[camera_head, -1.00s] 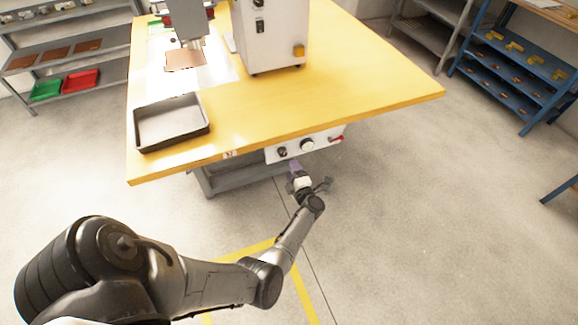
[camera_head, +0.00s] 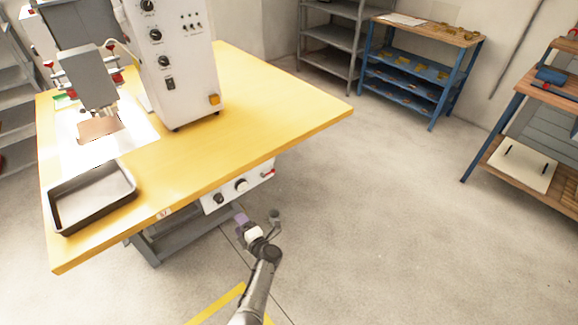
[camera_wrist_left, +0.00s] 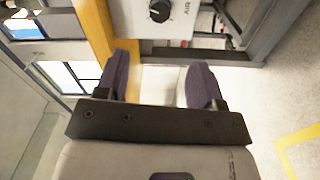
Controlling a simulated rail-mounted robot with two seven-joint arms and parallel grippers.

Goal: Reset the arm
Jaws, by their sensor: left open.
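My left arm comes up from the bottom of the head view. Its gripper (camera_head: 243,222) is in front of the yellow table (camera_head: 270,105), just below the front edge and near the white control panel (camera_head: 238,186). In the left wrist view the two purple fingers (camera_wrist_left: 161,85) stand wide apart with nothing between them. The control panel with a black knob (camera_wrist_left: 160,11) shows beyond the fingers. My right gripper is in neither view.
A white welding machine (camera_head: 182,65) and a grey metal tray (camera_head: 92,195) stand on the table. A blue shelf unit (camera_head: 415,72) stands behind, and a wooden workbench (camera_head: 550,95) is at right. The floor between is clear.

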